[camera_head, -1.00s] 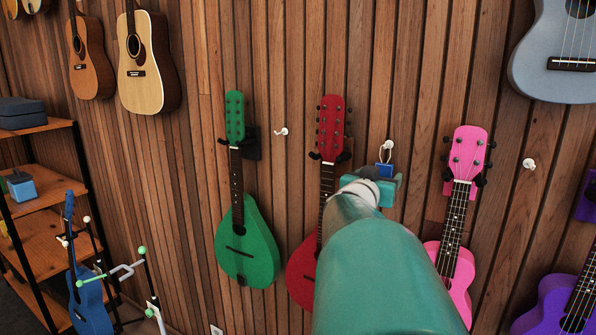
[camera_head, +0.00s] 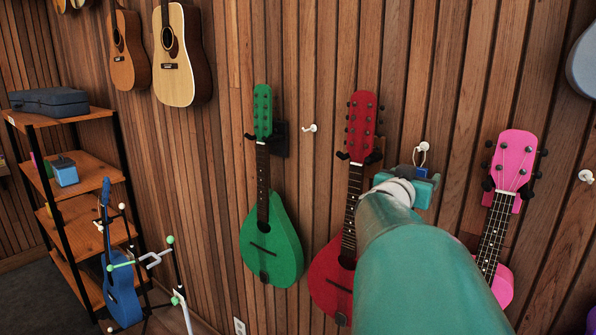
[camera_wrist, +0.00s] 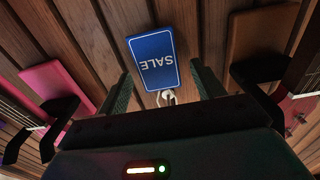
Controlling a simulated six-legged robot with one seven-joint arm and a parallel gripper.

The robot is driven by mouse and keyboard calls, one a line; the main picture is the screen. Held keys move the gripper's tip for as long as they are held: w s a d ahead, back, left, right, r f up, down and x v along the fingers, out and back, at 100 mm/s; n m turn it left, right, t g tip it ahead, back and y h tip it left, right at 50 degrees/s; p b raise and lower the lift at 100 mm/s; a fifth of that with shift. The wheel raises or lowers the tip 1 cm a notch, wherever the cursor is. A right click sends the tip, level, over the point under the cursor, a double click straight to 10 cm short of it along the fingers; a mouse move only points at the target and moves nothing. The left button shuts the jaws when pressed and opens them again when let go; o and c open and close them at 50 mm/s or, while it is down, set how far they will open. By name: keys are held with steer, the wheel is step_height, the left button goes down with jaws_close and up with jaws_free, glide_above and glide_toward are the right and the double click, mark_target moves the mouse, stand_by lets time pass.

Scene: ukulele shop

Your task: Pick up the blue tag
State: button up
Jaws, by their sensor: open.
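The blue tag (camera_wrist: 154,60) reads "SALE" upside down in the wrist view and hangs on a white wall hook (camera_wrist: 166,98). In the head view only a small part of the tag (camera_head: 422,172) shows behind my gripper, below the hook (camera_head: 424,147) and its white loop. My gripper (camera_wrist: 160,84) is open, with one dark green finger on each side of the tag's lower end in the wrist view. I see no finger touching the tag. In the head view my arm hides most of my gripper (camera_head: 408,186).
A red mandolin (camera_head: 331,275) hangs left of the tag and a pink ukulele (camera_head: 515,160) hangs right of it. A green mandolin (camera_head: 271,245) hangs further left. A wooden shelf (camera_head: 88,178) and a blue ukulele (camera_head: 121,290) stand at the left.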

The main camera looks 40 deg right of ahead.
steer(key=c, duration=1)
steer(key=shift+a, duration=0.1)
steer(key=shift+c, duration=0.2)
steer(key=shift+r, duration=0.25)
